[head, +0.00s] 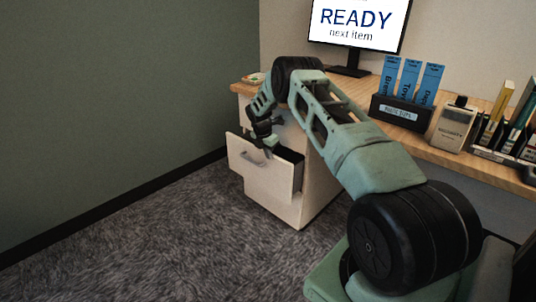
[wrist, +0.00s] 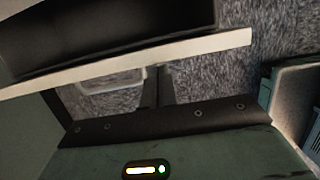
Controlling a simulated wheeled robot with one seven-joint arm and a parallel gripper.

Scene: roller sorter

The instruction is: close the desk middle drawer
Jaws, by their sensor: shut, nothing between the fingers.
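A pale drawer (head: 264,183) stands pulled out of the white cabinet under the desk, with a grey handle (head: 251,161) on its front. My arm hides part of the cabinet, so I cannot tell how many drawers it has. My gripper (head: 268,151) is at the drawer's front, near its top edge. In the wrist view, the drawer's pale front edge (wrist: 190,49) crosses the picture, with its dark inside (wrist: 110,35) beyond. My shut, empty gripper (wrist: 160,72) points at this edge, beside the handle (wrist: 112,82). I cannot tell whether it touches.
The wooden desk top (head: 455,160) carries a monitor (head: 358,25), a black holder (head: 401,112) with blue folders, a beige box (head: 453,128) and a row of books (head: 510,130). A green wall (head: 120,75) stands at left. Grey carpet (head: 150,240) before the drawer is clear.

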